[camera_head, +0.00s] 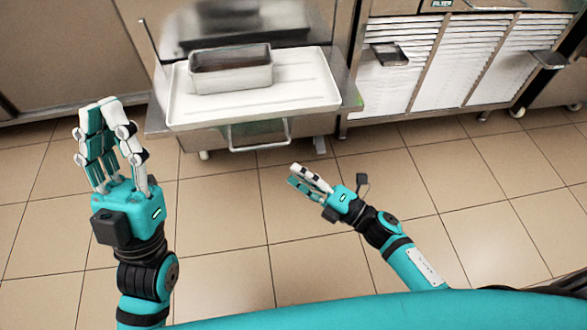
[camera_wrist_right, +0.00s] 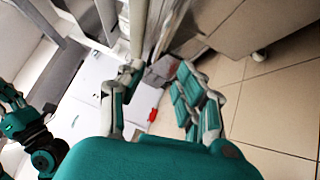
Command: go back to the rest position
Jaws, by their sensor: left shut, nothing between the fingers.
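My left gripper (camera_head: 107,112) is raised at the left of the head view, fingers pointing up, shut and empty. It is above the tiled floor, apart from the counter. My right gripper (camera_head: 308,178) is low over the floor near the middle, in front of the counter and apart from it. In the right wrist view its fingers (camera_wrist_right: 158,85) stand apart with nothing held between them. Part of my other arm shows at the left edge of that view.
A metal pan (camera_head: 230,75) sits on a white tray (camera_head: 310,95) on the counter at the back. A bar handle (camera_head: 259,133) sticks out below it. Vented cabinets (camera_head: 470,60) stand at the back right. The tiled floor (camera_head: 225,240) is clear.

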